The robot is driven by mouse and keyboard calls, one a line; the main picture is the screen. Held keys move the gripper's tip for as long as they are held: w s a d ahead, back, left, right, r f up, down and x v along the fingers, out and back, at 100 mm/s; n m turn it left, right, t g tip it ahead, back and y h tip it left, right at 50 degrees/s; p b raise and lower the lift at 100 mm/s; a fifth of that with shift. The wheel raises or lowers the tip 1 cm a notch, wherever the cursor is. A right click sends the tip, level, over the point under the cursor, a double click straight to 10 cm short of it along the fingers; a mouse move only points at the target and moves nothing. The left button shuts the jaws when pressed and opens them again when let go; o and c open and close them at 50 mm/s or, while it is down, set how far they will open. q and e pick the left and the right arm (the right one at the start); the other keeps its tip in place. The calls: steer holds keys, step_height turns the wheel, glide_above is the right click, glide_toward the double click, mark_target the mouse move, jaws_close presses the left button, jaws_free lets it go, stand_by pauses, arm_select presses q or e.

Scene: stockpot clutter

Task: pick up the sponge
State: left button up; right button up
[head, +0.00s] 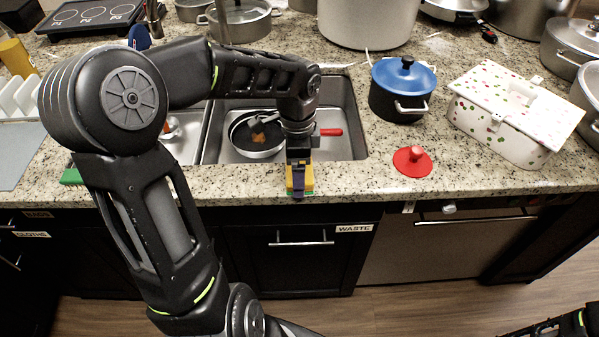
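A yellow sponge (308,182) with a green underside is at the counter's front edge, below the sink. My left gripper (298,182) points down over it, with one dark purple finger in front of the sponge and yellow showing on both sides. The far finger is hidden, so I cannot tell whether the gripper is closed on the sponge. I also cannot tell whether the sponge rests on the counter or is lifted. Only part of my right arm shows at the bottom right corner; its gripper is out of view.
The sink (345,125) behind the gripper holds a pan (258,150) with a red handle. Right of it are a blue-lidded pot (403,88), a red lid (412,162) and a spotted white box (500,125). A green item (71,176) lies left, partly behind my arm.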

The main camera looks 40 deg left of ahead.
arm_select(q)
steer(key=shift+c, duration=0.6)
steer(key=shift+r, duration=0.3)
step_height(320, 180, up, 9)
steer(key=shift+r+b, duration=0.2)
steer(key=shift+b, duration=0.2)
steer(key=o, duration=0.9)
steer(key=c, duration=0.6)
steer(key=shift+c, duration=0.2)
